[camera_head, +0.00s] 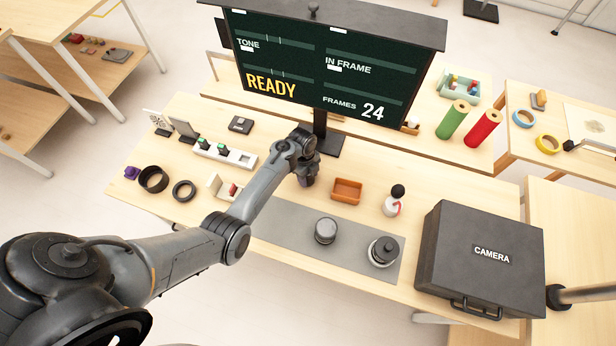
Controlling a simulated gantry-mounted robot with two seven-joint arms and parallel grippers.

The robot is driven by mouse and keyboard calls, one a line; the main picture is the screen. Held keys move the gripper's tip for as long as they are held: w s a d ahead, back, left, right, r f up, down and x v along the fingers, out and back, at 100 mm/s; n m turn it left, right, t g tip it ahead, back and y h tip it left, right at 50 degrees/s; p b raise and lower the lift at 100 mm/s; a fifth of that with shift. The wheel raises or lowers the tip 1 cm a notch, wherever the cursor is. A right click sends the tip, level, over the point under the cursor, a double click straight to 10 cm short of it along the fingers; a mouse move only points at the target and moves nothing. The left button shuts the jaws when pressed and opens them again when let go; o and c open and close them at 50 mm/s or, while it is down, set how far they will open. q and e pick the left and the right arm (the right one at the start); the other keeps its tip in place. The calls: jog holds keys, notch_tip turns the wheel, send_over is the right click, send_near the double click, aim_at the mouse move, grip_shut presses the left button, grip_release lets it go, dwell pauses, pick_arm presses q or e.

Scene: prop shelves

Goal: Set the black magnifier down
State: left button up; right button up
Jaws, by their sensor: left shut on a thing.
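My left gripper (308,178) reaches over the middle of the table, behind the grey mat and left of the orange tray. It is shut on a small dark thing that I take to be the black magnifier. My own wrist and fingers hide most of it, so its shape and whether it touches the table cannot be made out. My right gripper is not in view.
The orange tray (347,190), a small white bottle (392,204) and the black camera case (480,262) stand to the right. Black rings (153,179) lie left. A screen (320,65) stands behind.

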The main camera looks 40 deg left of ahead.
pick_arm(q)
jog(key=shift+f, duration=0.35)
jog(key=shift+f, duration=0.2)
jog(key=o, duration=1.1)
jog(key=shift+r, duration=0.15)
